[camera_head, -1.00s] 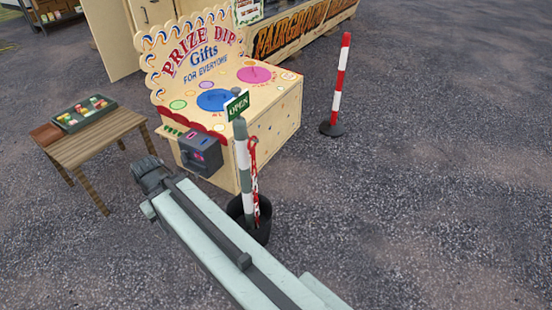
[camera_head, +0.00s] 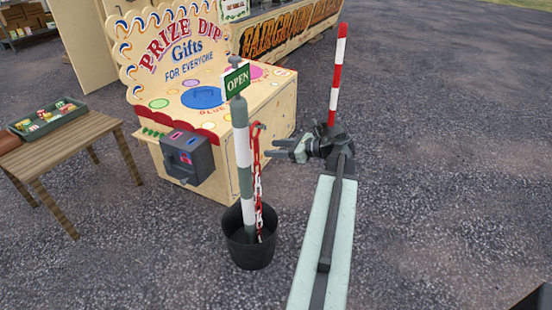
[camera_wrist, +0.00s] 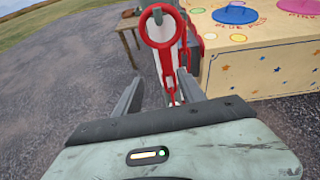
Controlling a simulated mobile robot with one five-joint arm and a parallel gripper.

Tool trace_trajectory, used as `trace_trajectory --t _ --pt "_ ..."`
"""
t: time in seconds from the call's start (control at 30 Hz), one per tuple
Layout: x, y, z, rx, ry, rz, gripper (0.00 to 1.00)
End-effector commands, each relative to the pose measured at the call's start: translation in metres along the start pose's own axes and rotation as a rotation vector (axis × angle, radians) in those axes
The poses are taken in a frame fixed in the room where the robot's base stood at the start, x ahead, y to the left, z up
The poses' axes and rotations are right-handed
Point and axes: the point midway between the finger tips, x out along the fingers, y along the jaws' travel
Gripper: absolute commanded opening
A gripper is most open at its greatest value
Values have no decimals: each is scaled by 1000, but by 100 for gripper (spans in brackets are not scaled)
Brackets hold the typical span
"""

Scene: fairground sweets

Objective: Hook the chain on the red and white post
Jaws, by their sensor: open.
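The red and white chain (camera_head: 257,178) hangs down the right side of a green and white post (camera_head: 243,150) that carries an OPEN sign. Its red end ring (camera_wrist: 144,28) is large in the wrist view, ahead of and above my fingertips. My gripper (camera_head: 272,148) is open and points left at the chain's upper part, just to its right. In the wrist view the chain runs down between my fingers (camera_wrist: 160,90); I cannot tell how deep it sits there. The red and white post (camera_head: 338,70) stands upright behind my gripper, its base hidden.
The green and white post stands in a black bucket (camera_head: 236,245). The wooden prize dip stall (camera_head: 255,125) with a dark grey box (camera_head: 190,158) is behind it. A wooden table (camera_head: 85,132) with a tray is at left. Open gravel lies right.

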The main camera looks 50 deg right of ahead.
Motion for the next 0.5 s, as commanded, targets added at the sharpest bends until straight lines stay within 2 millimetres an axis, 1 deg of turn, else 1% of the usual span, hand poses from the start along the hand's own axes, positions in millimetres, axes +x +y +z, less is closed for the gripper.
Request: trace_trajectory --t 0.03,0.1,0.23,0.37,0.5 --pt "-8 -7 -6 31 -18 -20 47" --pt "-15 -11 -4 55 -31 -33 47" --pt "-18 -13 -4 60 -32 -39 47" --pt "-11 -15 -6 59 -31 -43 47" --pt "6 -17 -7 60 -30 -45 47"
